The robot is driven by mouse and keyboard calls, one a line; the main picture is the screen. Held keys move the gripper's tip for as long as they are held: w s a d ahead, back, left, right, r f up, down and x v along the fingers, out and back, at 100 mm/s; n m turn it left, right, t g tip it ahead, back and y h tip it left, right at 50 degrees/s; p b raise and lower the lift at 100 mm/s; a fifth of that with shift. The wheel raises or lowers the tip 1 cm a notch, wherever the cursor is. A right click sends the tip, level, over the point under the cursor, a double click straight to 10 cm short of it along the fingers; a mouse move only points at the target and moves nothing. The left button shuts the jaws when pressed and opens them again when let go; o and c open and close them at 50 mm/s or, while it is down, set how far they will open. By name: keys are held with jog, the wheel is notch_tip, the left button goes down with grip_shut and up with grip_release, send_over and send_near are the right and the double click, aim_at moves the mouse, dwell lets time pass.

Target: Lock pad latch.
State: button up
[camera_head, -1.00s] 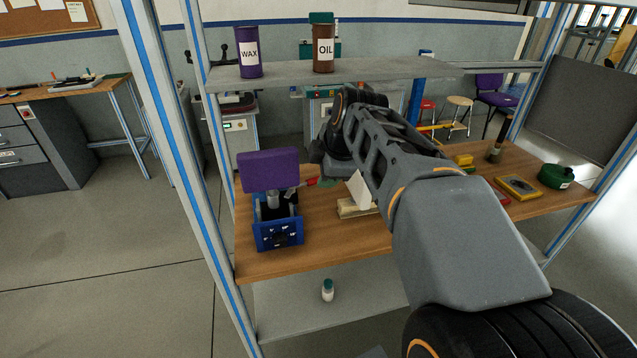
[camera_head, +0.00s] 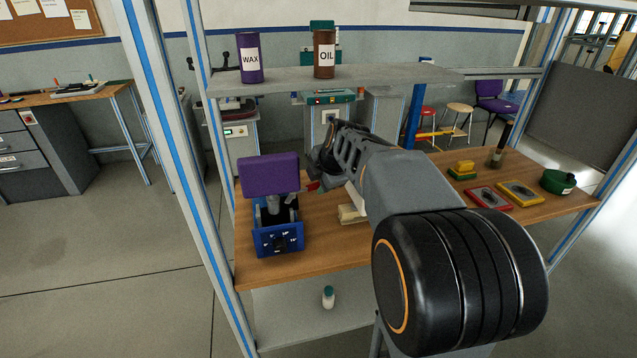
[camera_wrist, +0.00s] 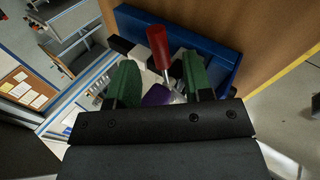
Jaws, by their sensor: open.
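The test stand (camera_head: 278,240) has a blue base with a purple pad (camera_head: 270,174) on top and stands at the left end of the wooden bench. A red-handled latch lever (camera_head: 312,187) sticks out at its right side. In the wrist view, the red handle (camera_wrist: 157,45) rises from a metal shank in front of the blue base (camera_wrist: 215,55), and part of the purple pad (camera_wrist: 157,95) shows between the fingers. My gripper (camera_wrist: 160,82) is open, with one green-padded finger on each side of the shank. In the head view my gripper (camera_head: 322,165) is partly hidden by its own wrist.
The bench (camera_head: 330,250) also holds a wooden block (camera_head: 352,214), a red tray (camera_head: 488,198), a yellow tray (camera_head: 520,193) and a green container (camera_head: 557,181). A shelf (camera_head: 300,80) above holds a wax can (camera_head: 250,58) and an oil can (camera_head: 324,54). A blue-striped post (camera_head: 175,160) stands left.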

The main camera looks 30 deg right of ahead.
jog(key=shift+x, duration=1.3)
jog(key=shift+c, duration=0.2)
grip_shut()
